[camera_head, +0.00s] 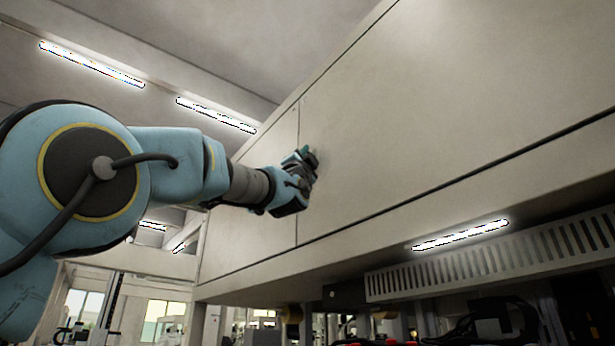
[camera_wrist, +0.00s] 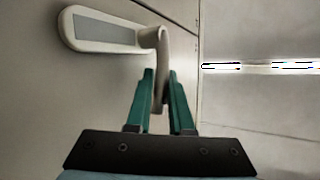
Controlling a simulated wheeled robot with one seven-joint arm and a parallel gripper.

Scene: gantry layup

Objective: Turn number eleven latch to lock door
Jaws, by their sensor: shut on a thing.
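The latch (camera_wrist: 105,32) shows in the wrist view as a pale handle with a long rounded backplate and a grey inset. Its lever (camera_wrist: 163,48) bends out from the plate's end. My gripper (camera_wrist: 160,88) has its two green fingers on either side of the lever and is shut on it. In the head view my gripper (camera_head: 303,165) is against the beige door (camera_head: 440,110), close to a vertical seam. The latch is hidden behind my gripper there. No number can be read on the latch.
A dark horizontal gap (camera_head: 440,190) runs under the door panel. Below it is a slotted vent strip (camera_head: 480,260) and a lit strip lamp (camera_head: 460,235). Open room with windows lies at the lower left. Ceiling lamps (camera_head: 92,64) hang above my arm.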

